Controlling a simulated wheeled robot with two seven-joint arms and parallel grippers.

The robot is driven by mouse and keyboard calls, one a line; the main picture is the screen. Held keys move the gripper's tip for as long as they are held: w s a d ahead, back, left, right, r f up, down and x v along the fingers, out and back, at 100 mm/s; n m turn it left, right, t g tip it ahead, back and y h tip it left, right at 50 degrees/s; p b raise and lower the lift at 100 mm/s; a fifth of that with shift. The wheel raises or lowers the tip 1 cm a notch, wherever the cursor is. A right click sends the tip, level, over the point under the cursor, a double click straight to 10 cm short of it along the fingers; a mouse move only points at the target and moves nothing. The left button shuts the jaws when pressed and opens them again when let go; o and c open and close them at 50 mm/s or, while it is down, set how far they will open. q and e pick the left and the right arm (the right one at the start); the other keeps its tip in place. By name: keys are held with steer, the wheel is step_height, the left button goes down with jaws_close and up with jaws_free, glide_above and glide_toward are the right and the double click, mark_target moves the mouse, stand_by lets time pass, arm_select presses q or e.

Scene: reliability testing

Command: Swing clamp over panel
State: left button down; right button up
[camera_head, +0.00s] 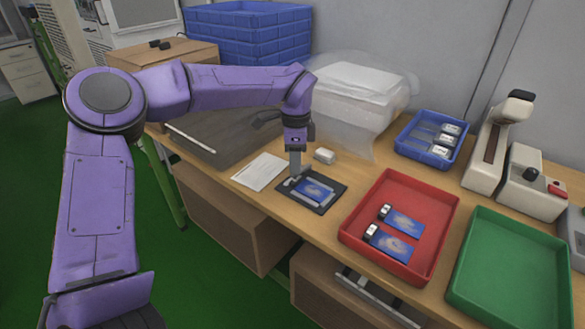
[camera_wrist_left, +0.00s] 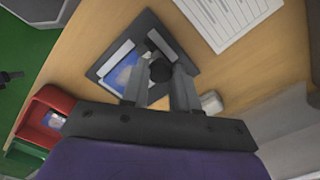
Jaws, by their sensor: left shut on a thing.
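A blue panel (camera_head: 314,190) lies on a dark fixture plate (camera_head: 323,208) on the wooden table. A grey clamp (camera_head: 291,182) is at the left edge of the panel. My left gripper (camera_head: 295,174) reaches down from above onto the clamp. In the left wrist view, the fingers of my left gripper (camera_wrist_left: 158,78) are shut on the clamp's round black knob (camera_wrist_left: 160,70). The panel (camera_wrist_left: 122,74) is partly hidden behind a finger there. I cannot tell exactly how far the clamp arm lies over the panel. My right gripper is not in view.
A red tray (camera_head: 349,238) with two blue panels stands right of the fixture, a green tray (camera_head: 510,270) beyond it. A blue bin (camera_head: 405,149) holds several white parts. A paper sheet (camera_head: 262,171) and small white block (camera_head: 324,155) lie close to the fixture.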

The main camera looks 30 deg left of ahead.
arm_select(q)
steer(key=shift+d+n+b, duration=0.3)
steer(key=shift+n+b, duration=0.4)
steer(key=shift+b, duration=0.1)
steer(key=shift+r, duration=0.1)
steer(key=c, duration=0.8)
jaws_free()
steer(key=shift+d, duration=0.1)
steer(key=shift+c, duration=0.2)
step_height(320, 180, up, 10)
steer(key=p, duration=0.1)
steer(key=shift+r, duration=0.25)
